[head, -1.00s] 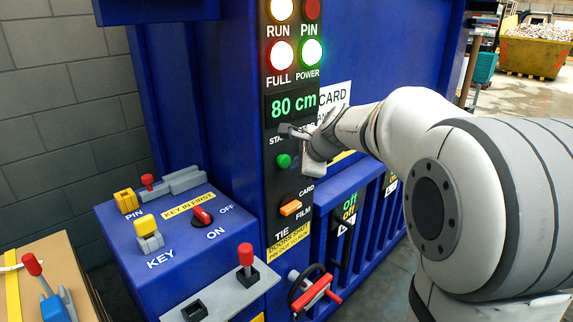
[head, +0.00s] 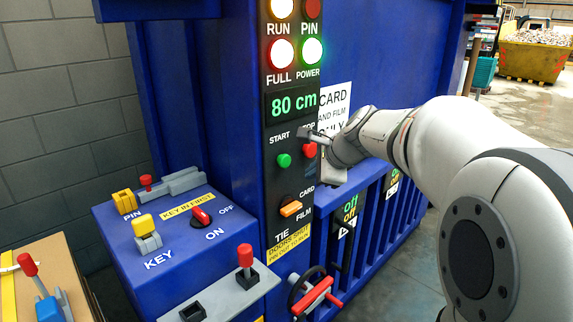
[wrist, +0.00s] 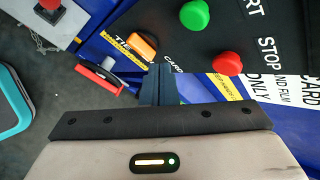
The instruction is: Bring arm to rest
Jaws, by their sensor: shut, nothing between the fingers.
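My arm reaches in from the right in the head view. My gripper (head: 308,133) is shut and empty, in front of the dark control panel (head: 274,154) of the blue machine. In the wrist view my closed fingers (wrist: 160,80) point at the panel, with the red button (wrist: 227,63) and green button (wrist: 195,14) up and to the right.
The orange card/film switch (head: 291,208) and red-handled wheel (head: 317,294) sit below. A blue key box (head: 165,245) with a red knob and a grey plate with a red lever (head: 245,256) stand left. A cardboard box (head: 62,255) is at lower left. Open floor lies right.

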